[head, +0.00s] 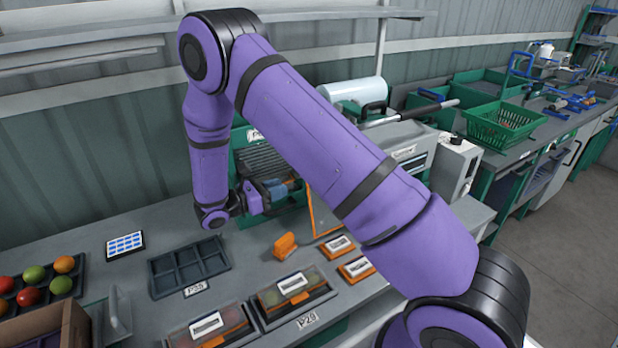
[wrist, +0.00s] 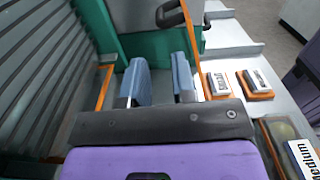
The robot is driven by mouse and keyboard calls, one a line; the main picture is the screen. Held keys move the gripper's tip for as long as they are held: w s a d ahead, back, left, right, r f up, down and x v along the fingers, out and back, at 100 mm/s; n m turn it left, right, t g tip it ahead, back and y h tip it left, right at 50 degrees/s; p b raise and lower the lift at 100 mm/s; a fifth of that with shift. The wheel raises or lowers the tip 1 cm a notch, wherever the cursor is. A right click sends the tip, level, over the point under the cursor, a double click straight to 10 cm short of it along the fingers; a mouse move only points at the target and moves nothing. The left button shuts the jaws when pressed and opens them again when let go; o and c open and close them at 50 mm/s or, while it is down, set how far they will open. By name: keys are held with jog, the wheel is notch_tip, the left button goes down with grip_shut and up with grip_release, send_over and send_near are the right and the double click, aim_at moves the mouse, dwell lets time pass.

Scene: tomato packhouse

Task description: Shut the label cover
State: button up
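The label cover looks to be the orange-edged panel (head: 313,212) on the green machine (head: 241,137). It stands swung out from the machine front, seen nearly edge-on, partly behind my arm in the head view. Its orange edge (wrist: 188,28) also shows in the wrist view, running down close beside my right finger; I cannot tell if they touch. My gripper (head: 289,188) is in front of the machine, left of the panel. In the wrist view my gripper (wrist: 160,83) has its two blue fingers apart with nothing visible between them.
An orange block-like tool (head: 285,246) and several labelled packs lie on the grey bench below. An empty dark tray (head: 190,268) and a tray of tomatoes (head: 38,286) are at left. A green basket (head: 500,125) stands at right. My arm hides part of the bench.

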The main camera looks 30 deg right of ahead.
jog(key=d, duration=1)
jog(key=shift+d, duration=0.35)
grip_shut()
